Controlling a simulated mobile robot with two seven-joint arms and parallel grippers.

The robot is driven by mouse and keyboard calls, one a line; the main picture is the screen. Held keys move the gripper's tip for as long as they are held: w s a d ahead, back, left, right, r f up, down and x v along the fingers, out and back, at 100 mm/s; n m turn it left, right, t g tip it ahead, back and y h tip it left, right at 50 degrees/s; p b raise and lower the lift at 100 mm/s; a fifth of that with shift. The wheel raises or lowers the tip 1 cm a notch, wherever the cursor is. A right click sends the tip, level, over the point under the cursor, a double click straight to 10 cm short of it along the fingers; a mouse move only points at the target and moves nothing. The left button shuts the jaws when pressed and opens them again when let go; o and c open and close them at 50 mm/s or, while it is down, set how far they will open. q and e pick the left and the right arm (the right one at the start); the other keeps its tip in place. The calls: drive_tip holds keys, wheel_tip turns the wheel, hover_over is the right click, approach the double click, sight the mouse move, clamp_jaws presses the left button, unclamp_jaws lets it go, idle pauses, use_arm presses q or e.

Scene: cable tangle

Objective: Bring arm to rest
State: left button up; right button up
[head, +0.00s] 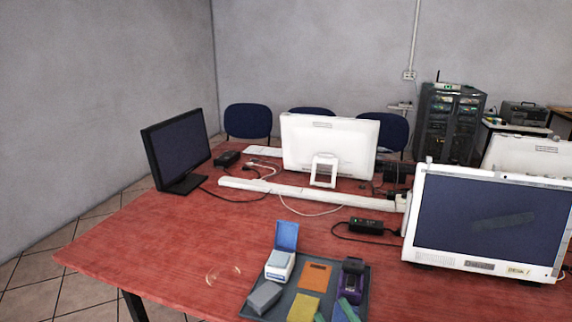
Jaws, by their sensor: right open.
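I cannot make out either of my grippers or arms in the head view. The red table (150,250) fills the lower middle. Cables lie on it: a thin white cable (310,212) loops in front of a long white strip (300,191), and a black cable runs to a black power brick (366,226). More black and white cables bunch behind the strip near another black box (228,159). Their ends are partly hidden by the monitors.
A grey tray (262,311) at the front holds a blue-lidded box (281,262), orange (315,275) and yellow pieces, a dark purple item (351,279) and green pieces. A black monitor (177,148) and white monitors (333,143) (487,222) stand around. The left front tabletop is mostly bare.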

drive_tip(key=d+f+m+g+h+p, duration=0.25)
drive_tip(key=f+m+h, duration=0.25)
drive_tip(key=f+h, duration=0.25)
use_arm(q)
wheel_tip(320, 180, up, 7)
drive_tip(key=w+t+p, duration=0.1)
drive_tip(key=w+p, duration=0.2)
drive_tip(key=shift+r+n, duration=0.15)
drive_tip(key=shift+n, duration=0.25)
use_arm(e)
drive_tip(key=s+d+f+m+g+h, duration=0.2)
drive_tip(key=s+f, duration=0.4)
drive_tip(key=f, duration=0.4)
drive_tip(key=s+d+f+m+g+h, duration=0.2)
drive_tip(key=s+d+f+g+h, duration=0.1)
drive_tip(key=s+f+g, duration=0.4)
wheel_tip(320, 180, down, 3)
drive_tip(key=shift+d+r, duration=0.15)
drive_tip(key=shift+d, duration=0.5)
